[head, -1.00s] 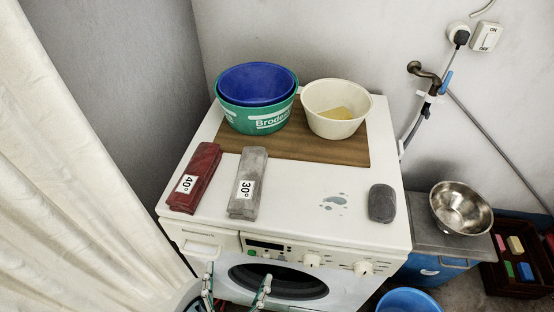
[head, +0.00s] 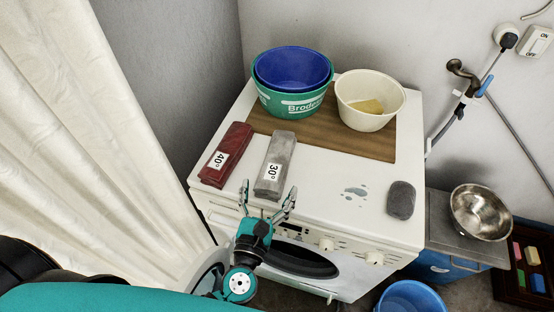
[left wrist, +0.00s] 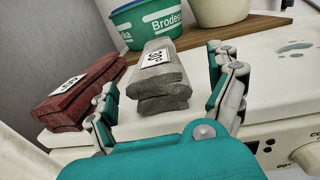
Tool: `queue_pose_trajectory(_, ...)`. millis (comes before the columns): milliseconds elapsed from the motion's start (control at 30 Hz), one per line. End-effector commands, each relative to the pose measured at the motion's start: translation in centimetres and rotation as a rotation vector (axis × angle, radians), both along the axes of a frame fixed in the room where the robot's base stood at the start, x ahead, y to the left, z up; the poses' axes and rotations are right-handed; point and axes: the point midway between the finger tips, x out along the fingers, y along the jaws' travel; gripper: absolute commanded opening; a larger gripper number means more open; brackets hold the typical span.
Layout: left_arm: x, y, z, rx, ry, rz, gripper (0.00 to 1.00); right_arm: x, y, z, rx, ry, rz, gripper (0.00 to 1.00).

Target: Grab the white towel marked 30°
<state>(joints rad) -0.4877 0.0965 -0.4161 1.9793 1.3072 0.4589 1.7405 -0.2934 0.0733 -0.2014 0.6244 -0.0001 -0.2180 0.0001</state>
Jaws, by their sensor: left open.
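The folded towel marked 30° (head: 275,160) looks grey rather than white. It lies on the washing machine's top near the front edge, its label facing up. In the left wrist view the towel (left wrist: 160,88) lies ahead between my fingers, its folded near end facing me. My left gripper (head: 268,188) is open and empty at the towel's near end, fingers spread to either side. In the left wrist view the fingers of the gripper (left wrist: 163,78) also stand apart, with no clear contact. My right gripper is not in view.
A red towel marked 40° (head: 226,155) lies close on the left. Behind are a wooden board (head: 325,144), stacked green and blue basins (head: 290,103) and a cream bowl (head: 370,118). A grey stone-like piece (head: 401,200) lies on the right. The top between is clear except for a wet patch.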

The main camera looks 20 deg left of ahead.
Motion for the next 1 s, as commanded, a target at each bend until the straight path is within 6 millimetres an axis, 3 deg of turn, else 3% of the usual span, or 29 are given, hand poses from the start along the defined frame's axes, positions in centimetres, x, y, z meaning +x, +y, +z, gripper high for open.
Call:
queue_pose_trajectory(133,2.3,0.4,1.1,0.002,-0.004,0.001,0.90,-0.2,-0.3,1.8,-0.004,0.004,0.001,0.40)
queue_pose_trajectory(300,4.3,0.5,0.7,0.000,-0.002,0.001,0.90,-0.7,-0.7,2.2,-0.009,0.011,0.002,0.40)
queue_pose_trajectory(600,4.7,0.5,0.5,0.000,-0.001,0.001,0.89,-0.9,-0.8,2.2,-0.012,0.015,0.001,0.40)
queue_pose_trajectory(1000,4.7,0.5,0.5,0.001,-0.001,0.001,0.37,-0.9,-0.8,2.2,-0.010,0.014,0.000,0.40)
